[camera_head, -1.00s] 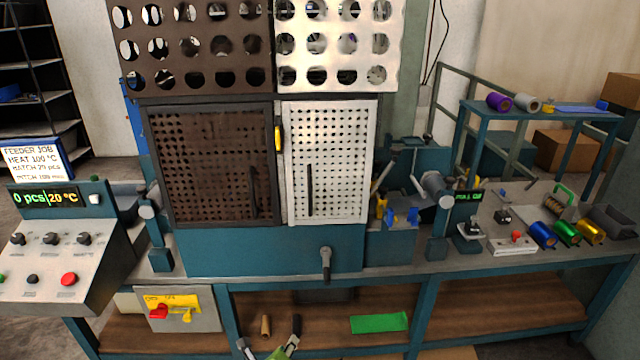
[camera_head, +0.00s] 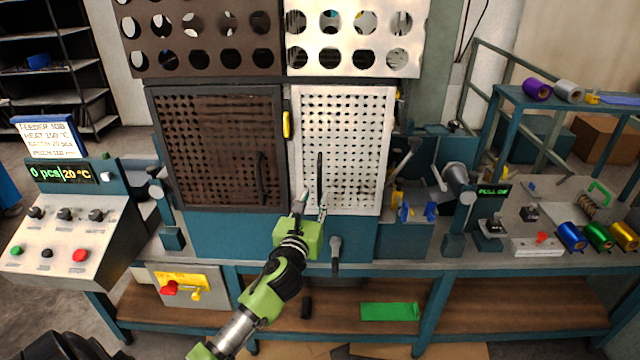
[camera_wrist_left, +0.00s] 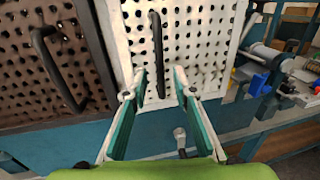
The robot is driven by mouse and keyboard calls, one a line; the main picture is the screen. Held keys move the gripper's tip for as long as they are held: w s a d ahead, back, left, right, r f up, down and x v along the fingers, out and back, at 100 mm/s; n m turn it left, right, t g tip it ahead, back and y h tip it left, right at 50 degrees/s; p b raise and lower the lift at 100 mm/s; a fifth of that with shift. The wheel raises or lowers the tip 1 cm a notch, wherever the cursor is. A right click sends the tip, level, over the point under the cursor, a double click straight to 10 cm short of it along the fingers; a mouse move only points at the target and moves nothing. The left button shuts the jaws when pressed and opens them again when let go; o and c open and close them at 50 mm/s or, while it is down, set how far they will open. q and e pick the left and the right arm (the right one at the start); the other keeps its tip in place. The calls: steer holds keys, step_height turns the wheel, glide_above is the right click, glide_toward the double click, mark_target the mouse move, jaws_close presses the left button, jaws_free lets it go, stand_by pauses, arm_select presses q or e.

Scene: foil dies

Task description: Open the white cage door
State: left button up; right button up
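The white cage door (camera_head: 355,140) is a perforated white panel, shut, right of the brown perforated door (camera_head: 222,145). Its black vertical handle (camera_head: 320,177) is near its left edge; the handle also shows in the left wrist view (camera_wrist_left: 157,55). My left gripper (camera_head: 313,203) is in front of the lower part of the white door. In the left wrist view its two fingers (camera_wrist_left: 162,88) are apart, with the handle's lower end seen between and beyond the tips. Whether they touch it I cannot tell. My right gripper is in neither view.
A yellow latch (camera_head: 286,124) sits between the doors. A grey lever (camera_head: 336,250) sticks out below the white door. A clamp and blue knobs (camera_head: 431,211) stand at the right. The control panel (camera_head: 62,235) is at the left.

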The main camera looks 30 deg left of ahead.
mark_target(319, 188)
arm_select(q)
steer(key=shift+p+x, duration=0.3)
steer(key=shift+x, duration=2.85)
steer(key=shift+c, duration=0.3)
jaws_close()
